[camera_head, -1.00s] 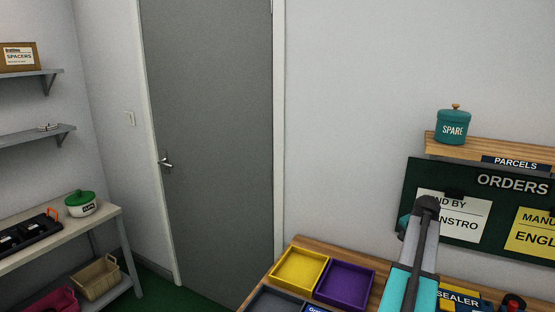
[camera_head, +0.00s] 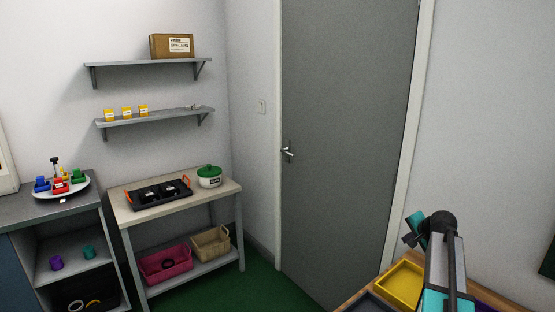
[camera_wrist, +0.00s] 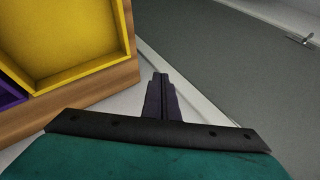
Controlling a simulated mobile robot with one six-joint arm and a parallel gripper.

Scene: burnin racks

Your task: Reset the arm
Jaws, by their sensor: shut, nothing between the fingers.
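My arm shows at the lower right of the head view, folded, with its teal and dark end up near the wall. In the wrist view my gripper (camera_wrist: 161,80) points ahead with its dark fingers together and nothing between them. In the head view the yellow tray (camera_head: 401,285) sits just left of my arm. The fingertips are too small to make out in the head view.
A closed grey door (camera_head: 345,140) stands in the middle. Left of it a side table (camera_head: 222,190) holds a black tray (camera_head: 160,194) and a green-lidded pot (camera_head: 209,176). Wall shelves (camera_head: 155,119) hang above. Green floor (camera_head: 265,285) is clear before the door.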

